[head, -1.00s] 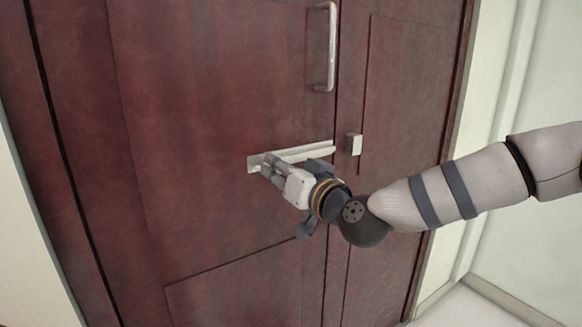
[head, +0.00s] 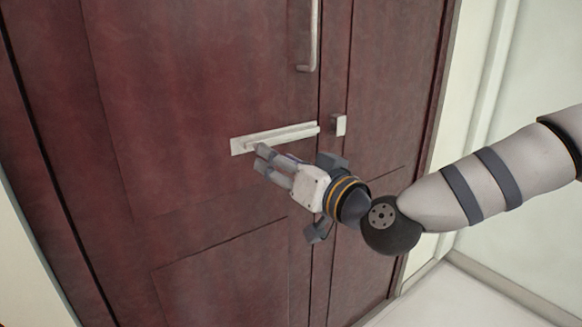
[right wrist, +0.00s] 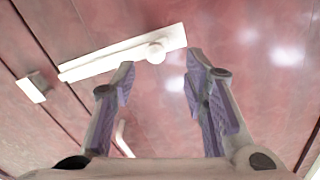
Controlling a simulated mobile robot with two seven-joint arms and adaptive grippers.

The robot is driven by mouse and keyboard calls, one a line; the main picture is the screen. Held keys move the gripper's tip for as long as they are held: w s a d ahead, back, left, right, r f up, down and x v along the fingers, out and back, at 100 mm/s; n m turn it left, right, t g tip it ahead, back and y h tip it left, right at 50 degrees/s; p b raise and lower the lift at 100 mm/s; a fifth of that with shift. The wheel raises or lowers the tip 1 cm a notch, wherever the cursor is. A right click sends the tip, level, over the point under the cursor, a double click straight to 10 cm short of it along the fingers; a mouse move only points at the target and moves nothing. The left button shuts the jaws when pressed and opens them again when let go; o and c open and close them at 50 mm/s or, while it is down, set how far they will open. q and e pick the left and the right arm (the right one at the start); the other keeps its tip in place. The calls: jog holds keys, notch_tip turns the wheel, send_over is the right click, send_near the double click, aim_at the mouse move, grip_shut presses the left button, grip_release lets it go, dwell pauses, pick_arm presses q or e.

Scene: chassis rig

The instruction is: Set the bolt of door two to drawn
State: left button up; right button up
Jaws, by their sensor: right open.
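The pale bolt (head: 285,134) lies across the dark red door (head: 190,80), on a flat plate. Its round knob (right wrist: 156,52) shows in the right wrist view near the plate's end away from the frame. A small block-shaped keeper (head: 340,125) sits beyond the bar's other end, with a gap between them. My right gripper (head: 262,158) is open and empty, just below the knob end and apart from it. In the right wrist view its two fingers (right wrist: 163,72) stand spread, with the knob ahead between their tips. My left gripper is out of view.
A vertical pull handle (head: 313,40) is on the door above the bolt. A seam runs between the door and the panel with the keeper. A pale wall (head: 520,90) stands at the right; the door face left of the bolt is clear.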

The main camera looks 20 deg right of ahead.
jog(key=v, duration=0.5)
jog(key=s+a+f+g, duration=0.1)
jog(key=s+f+g, duration=0.25)
jog(key=f, duration=0.45)
jog(key=s+a+f+g+h+p, duration=0.1)
jog(key=s+f+g, duration=0.3)
jog(key=f, duration=0.5)
jog(key=s+a+f+g, duration=0.1)
jog(key=s+f+g, duration=0.1)
jog(key=s+f, duration=0.5)
pick_arm(q)
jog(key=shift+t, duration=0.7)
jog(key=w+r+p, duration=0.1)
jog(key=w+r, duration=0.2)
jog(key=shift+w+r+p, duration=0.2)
jog(key=shift+p, duration=0.2)
pick_arm(e)
jog(key=s+d+f+g+h, duration=0.1)
jog(key=s+d+f+g, duration=0.2)
jog(key=s, duration=0.7)
jog(key=s+d+f+g+h, duration=0.2)
jog(key=s+f, duration=0.4)
jog(key=s, duration=0.4)
jog(key=s+d+f+g+h, duration=0.2)
jog(key=s+d+f+g, duration=0.3)
jog(key=s, duration=0.5)
jog(key=shift+s+d+m, duration=0.2)
jog(key=shift+d+m, duration=0.15)
jog(key=shift+m, duration=0.05)
jog(key=shift+f, duration=0.1)
